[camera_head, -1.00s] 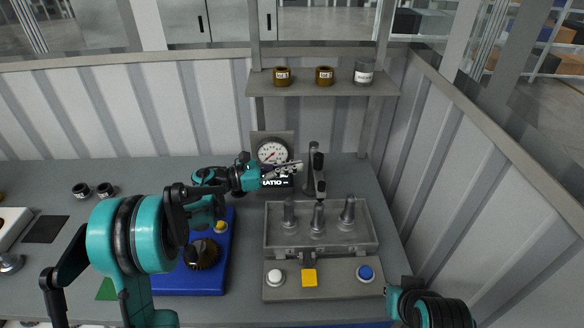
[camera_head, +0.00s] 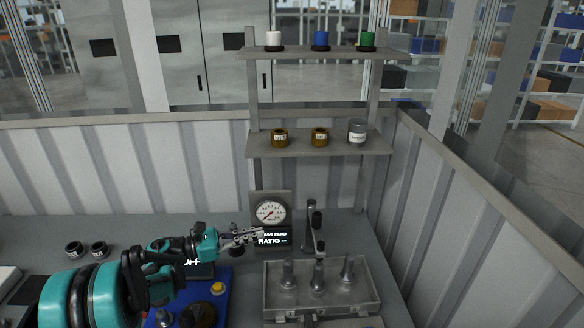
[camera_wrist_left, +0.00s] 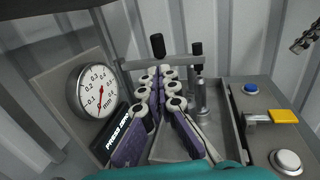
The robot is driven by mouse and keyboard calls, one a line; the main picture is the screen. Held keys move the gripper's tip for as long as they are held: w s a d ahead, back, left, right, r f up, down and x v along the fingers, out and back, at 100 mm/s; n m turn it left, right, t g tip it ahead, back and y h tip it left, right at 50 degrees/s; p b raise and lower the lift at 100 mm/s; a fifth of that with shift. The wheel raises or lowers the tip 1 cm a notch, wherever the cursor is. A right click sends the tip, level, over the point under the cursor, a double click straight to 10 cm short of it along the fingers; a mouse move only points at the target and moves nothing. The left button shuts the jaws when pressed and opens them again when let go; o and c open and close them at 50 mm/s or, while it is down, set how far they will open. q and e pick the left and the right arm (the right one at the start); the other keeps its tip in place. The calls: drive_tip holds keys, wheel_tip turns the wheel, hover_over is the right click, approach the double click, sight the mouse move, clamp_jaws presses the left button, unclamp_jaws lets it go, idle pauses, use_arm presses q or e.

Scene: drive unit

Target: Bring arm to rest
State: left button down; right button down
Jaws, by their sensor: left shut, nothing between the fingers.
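My left arm comes in from the left in the head view. Its gripper (camera_head: 243,238) is shut and empty, in front of the dial gauge (camera_head: 271,211) and its dark display (camera_head: 271,238). In the left wrist view the shut fingers (camera_wrist_left: 166,105) show between the round gauge (camera_wrist_left: 97,92) on the left and the grey tray (camera_wrist_left: 233,120) on the right. My right gripper is not in view.
A black-handled lever (camera_head: 314,228) stands just right of the left gripper. The grey tray holds several metal pegs (camera_head: 318,276). A blue unit (camera_head: 214,292) lies below my left arm. Shelves (camera_head: 318,143) with jars stand behind, beside corrugated walls.

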use_arm(q)
drive_tip(key=w+a+r+n+t+y, duration=0.1)
drive_tip(key=w+r+n+t+y, duration=0.15)
drive_tip(key=r+n+t, duration=0.45)
drive_tip(key=w+a+r+n+t+y, duration=0.1)
drive_tip(key=r+n+t+y, duration=0.25)
drive_tip(key=r+n, duration=0.55)
drive_tip(key=s+a+r+n+t+y, duration=0.25)
drive_tip(key=a+r+n+y, duration=0.2)
drive_tip(key=n+y, duration=0.5)
drive_tip(key=s+d+f+n+g, duration=0.2)
drive_tip(key=s+f+n+g, duration=0.4)
drive_tip(key=s+f+n, duration=0.6)
drive_tip(key=s+d+f+n+g+y, duration=0.1)
drive_tip(key=s+d+f+n+g, duration=0.2)
drive_tip(key=s+f+n+g, duration=0.4)
drive_tip(key=s+f+n, duration=0.4)
drive_tip(key=s+f, duration=0.3)
drive_tip(key=f, duration=0.2)
drive_tip(key=shift+s+n, duration=0.35)
